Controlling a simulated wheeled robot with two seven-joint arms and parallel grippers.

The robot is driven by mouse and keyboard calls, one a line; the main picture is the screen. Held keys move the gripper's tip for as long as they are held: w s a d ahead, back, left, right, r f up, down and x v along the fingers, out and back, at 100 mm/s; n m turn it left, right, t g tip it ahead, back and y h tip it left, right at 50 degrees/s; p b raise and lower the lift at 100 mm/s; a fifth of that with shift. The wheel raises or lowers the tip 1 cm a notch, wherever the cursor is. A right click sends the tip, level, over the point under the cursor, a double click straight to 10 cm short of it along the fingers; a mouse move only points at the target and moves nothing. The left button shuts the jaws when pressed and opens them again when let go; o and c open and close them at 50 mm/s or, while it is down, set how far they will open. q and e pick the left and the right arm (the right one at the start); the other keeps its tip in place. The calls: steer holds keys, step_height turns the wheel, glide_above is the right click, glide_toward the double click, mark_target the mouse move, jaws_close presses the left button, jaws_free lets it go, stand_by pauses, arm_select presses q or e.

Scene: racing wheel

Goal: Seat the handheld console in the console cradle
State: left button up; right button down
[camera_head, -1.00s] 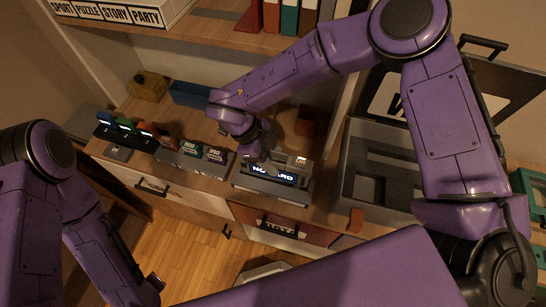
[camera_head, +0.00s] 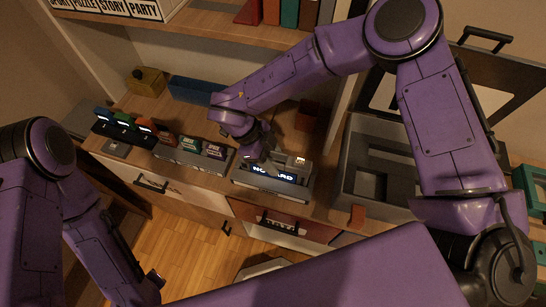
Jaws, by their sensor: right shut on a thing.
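My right gripper (camera_head: 266,160) reaches down onto a grey unit at the middle of the counter. It is shut on what looks like the handheld console (camera_head: 272,174), whose lit screen reads partly "NO CARD". The fingers cover the middle of the screen. The console cradle (camera_head: 270,190) appears to be the grey base under it. From this angle I cannot tell whether the console is fully down in it. My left gripper (camera_head: 153,280) hangs low at the lower left, away from the counter. Its fingers are too small and dark to read.
A grey rack with several cartridges (camera_head: 190,150) stands just left of the cradle. A black stand with small lit items (camera_head: 122,126) is farther left. A large grey case (camera_head: 355,185) borders the right.

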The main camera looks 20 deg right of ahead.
steer(key=shift+f, duration=0.25)
steer(key=c, duration=0.5)
jaws_free()
steer(key=b+v, duration=0.2)
steer(key=v, duration=0.8)
steer(key=shift+w+a+r, duration=0.1)
steer(key=shift+r, duration=0.15)
steer(key=shift+f, duration=0.1)
